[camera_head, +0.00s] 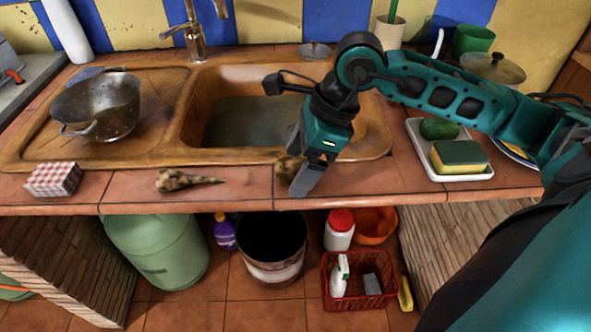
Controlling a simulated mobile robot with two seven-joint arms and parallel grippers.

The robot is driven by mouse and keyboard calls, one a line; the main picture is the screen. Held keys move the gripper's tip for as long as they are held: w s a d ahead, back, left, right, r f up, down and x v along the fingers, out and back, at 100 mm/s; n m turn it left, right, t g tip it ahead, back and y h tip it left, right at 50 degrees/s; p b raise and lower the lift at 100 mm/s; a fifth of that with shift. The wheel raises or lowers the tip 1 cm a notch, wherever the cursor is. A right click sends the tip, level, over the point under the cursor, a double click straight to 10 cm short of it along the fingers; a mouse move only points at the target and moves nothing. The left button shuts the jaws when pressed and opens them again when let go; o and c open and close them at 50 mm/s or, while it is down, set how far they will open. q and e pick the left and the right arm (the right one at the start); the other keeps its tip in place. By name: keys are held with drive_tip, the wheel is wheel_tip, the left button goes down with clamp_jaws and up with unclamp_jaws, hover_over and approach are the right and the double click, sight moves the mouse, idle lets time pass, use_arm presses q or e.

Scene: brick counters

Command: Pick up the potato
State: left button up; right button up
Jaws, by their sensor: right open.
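A brown, rounded thing that looks like the potato (287,168) lies on the tiled counter edge (240,187) in front of the sink. My right gripper (306,178) is right over it, fingers pointing down, and hides part of it. The gripper is open. I cannot tell whether the fingers touch the potato or stand around it. My left gripper is not in view.
A mottled, tapered brown thing (185,180) and a red-checked box (54,179) lie to the left on the counter. A metal colander (98,105) stands by the sink basin (215,80). A white tray (484,175) with a sponge (459,157) is at right.

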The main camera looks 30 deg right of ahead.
drive_tip(key=shift+f, duration=0.1)
drive_tip(key=c, duration=1.2)
